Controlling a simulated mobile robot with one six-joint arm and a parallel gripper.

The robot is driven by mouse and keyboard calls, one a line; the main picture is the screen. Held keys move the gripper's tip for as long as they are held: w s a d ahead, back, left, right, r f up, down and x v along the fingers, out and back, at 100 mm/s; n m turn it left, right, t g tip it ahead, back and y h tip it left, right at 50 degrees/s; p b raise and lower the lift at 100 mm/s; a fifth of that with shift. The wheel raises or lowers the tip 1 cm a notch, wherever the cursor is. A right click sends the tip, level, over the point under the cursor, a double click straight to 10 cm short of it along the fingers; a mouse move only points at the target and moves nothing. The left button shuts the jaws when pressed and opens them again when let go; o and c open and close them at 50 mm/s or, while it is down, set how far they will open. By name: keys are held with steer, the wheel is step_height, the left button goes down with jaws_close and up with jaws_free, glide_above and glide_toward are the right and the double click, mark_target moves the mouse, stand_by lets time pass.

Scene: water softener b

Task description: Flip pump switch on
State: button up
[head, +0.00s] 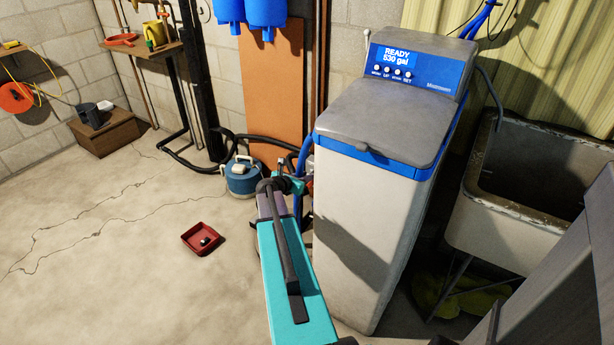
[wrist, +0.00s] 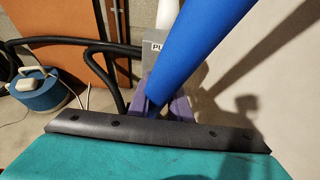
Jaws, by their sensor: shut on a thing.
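A grey box with a partly hidden label starting "PU" (wrist: 154,47) shows in the wrist view, just beyond my gripper. I take it for the pump switch housing; its lever is not visible. A thick blue hose (wrist: 205,38) crosses in front of the box and runs down between my gripper's purple fingers (wrist: 163,101). The fingers are close against both sides of the hose, and my gripper looks shut on it. The fingertips are partly hidden by the hose and the dark wrist edge. In the head view my gripper (head: 284,186) is low beside the softener's left side.
The water softener (head: 365,215) stands right of my gripper, its display reading "READY 530 gal". A blue round tank (head: 241,181) with black hoses sits behind, to the left. A red tray (head: 205,239) lies on the open floor at left. A sink (head: 500,225) stands at right.

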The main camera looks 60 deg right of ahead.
steer(key=shift+r, duration=0.2)
steer(key=shift+r+p, duration=0.5)
steer(key=shift+p, duration=0.05)
steer(key=shift+r, duration=0.1)
steer(key=shift+d+r+p, duration=0.1)
steer(key=shift+r+p, duration=0.3)
steer(key=shift+p, duration=0.15)
